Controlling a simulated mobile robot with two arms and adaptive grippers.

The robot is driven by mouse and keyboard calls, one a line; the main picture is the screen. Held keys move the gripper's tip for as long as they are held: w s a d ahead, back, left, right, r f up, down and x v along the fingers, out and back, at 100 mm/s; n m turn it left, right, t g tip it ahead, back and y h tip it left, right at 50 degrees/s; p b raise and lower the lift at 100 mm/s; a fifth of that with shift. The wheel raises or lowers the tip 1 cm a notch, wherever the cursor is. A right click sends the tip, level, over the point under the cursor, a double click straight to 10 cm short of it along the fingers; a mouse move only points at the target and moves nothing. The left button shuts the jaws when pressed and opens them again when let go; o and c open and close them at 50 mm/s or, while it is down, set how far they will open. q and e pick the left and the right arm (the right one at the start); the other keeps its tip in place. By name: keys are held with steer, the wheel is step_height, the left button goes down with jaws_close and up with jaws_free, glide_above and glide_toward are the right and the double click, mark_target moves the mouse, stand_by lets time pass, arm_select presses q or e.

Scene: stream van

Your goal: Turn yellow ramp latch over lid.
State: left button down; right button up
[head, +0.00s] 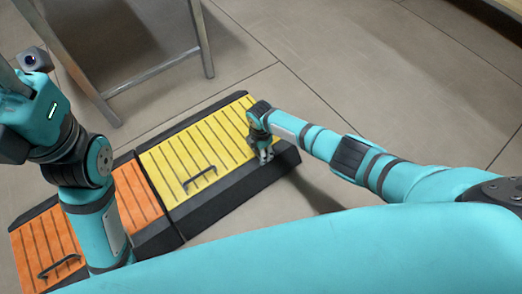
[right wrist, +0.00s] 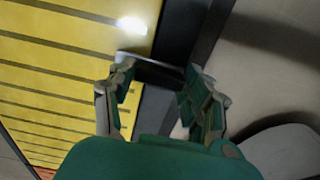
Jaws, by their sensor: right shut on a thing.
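The yellow ramp (head: 185,145) lies on the floor in the head view, with a slatted yellow lid in a black frame. My right gripper (head: 265,154) is at the ramp's right end, where the lid meets the black edge. In the right wrist view, my right gripper's fingers (right wrist: 157,78) straddle a small dark bar with a pale edge, the latch (right wrist: 155,65), and are shut on it. The latch lies across the black border beside the yellow slats. In the head view the gripper hides the latch. My left arm is raised at the left; its fingers are outside the picture.
An orange ramp (head: 133,190) with a dark handle adjoins the yellow one on the left. A dark handle (head: 200,178) sits on the yellow lid. A metal-legged table (head: 150,75) stands behind the ramps. The floor to the right is clear.

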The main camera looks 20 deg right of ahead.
steer(key=shift+a, duration=0.1)
stand_by(0.3)
steer(key=o, duration=1.2)
step_height(320, 180, up, 12)
stand_by(0.4)
